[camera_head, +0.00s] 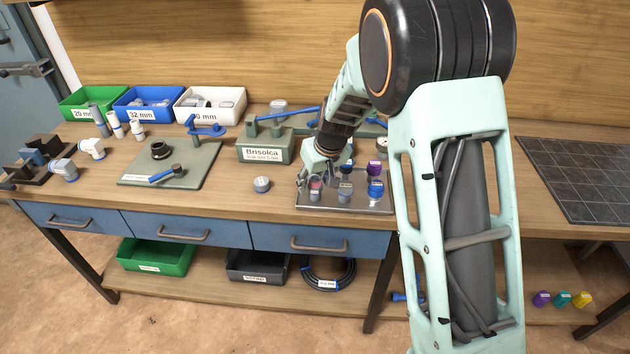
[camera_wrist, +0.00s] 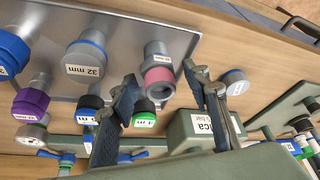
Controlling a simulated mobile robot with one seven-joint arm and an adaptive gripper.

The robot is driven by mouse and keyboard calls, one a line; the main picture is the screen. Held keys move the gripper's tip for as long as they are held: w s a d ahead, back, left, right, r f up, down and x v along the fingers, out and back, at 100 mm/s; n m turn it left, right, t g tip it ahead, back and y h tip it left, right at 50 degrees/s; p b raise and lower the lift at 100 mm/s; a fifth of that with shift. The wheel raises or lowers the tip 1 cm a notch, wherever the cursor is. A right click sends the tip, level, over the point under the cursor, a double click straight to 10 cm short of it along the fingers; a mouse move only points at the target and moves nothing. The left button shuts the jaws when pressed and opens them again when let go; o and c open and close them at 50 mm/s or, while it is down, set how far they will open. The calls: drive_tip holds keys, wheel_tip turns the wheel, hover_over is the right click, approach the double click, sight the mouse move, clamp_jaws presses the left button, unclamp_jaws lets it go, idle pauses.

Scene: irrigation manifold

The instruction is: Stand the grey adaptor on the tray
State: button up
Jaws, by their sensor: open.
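A grey adaptor (camera_head: 262,184) with a blue ring stands on the bench, just left of the metal tray (camera_head: 372,205). It also shows in the wrist view (camera_wrist: 235,82), beyond the right finger, apart from it. My gripper (camera_head: 324,176) is open, over the tray's left part. In the wrist view, my gripper (camera_wrist: 160,75) has its two fingers spread with nothing held. A grey fitting with a pink ring (camera_wrist: 158,75) on the tray shows between the fingers; I cannot tell its distance from them. A grey fitting labelled 32 mm (camera_wrist: 86,58) also stands on the tray.
The tray also holds blue (camera_head: 375,188) and purple (camera_head: 374,168) capped fittings and a black-and-green one (camera_wrist: 145,112). The green Brisolca block (camera_head: 264,152) stands behind. A green plate (camera_head: 190,172) with a blue-handled tool lies left. Bare bench lies around the grey adaptor.

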drive_tip(key=v, duration=1.2)
drive_tip(key=shift+r, duration=0.1)
